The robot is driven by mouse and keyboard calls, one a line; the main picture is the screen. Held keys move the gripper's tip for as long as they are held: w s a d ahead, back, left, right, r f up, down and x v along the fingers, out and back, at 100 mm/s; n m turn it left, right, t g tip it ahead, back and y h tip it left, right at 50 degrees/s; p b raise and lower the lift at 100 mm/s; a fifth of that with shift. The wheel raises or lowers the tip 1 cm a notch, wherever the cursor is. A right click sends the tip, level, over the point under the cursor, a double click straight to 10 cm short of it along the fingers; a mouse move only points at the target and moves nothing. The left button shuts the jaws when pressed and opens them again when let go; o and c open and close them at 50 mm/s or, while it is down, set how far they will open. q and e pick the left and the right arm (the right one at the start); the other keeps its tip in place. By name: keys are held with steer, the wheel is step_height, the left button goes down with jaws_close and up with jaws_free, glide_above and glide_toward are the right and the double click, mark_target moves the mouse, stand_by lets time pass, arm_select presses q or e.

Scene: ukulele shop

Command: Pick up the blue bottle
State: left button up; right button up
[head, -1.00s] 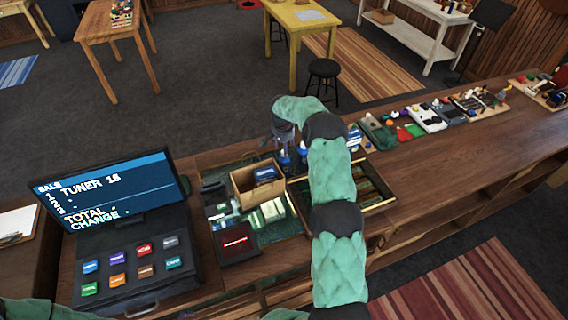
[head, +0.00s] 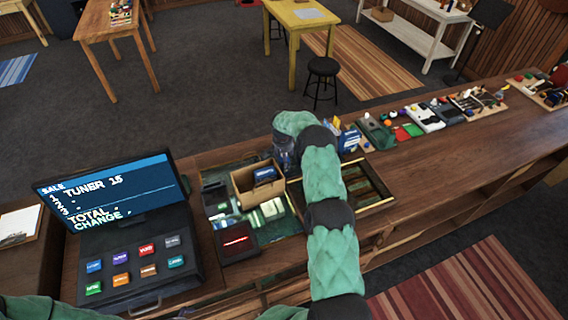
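My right arm, in a green sleeve, reaches up over the counter in the head view and bends down at its far end. My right gripper (head: 284,162) points down at the counter just behind the cardboard box (head: 258,186). Its fingers are small and dark, and I cannot tell if they are open or hold anything. I cannot make out the blue bottle; the gripper and forearm cover the spot where small blue bottles showed earlier. My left gripper is out of view.
A register screen (head: 110,190) and keypad (head: 135,262) stand at the left. A dark card reader (head: 236,241) sits before the box. A wooden compartment tray (head: 373,188) lies beside my forearm. A blue container (head: 348,139) stands behind it.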

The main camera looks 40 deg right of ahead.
steer(key=c, duration=1)
steer(key=shift+r, duration=0.15)
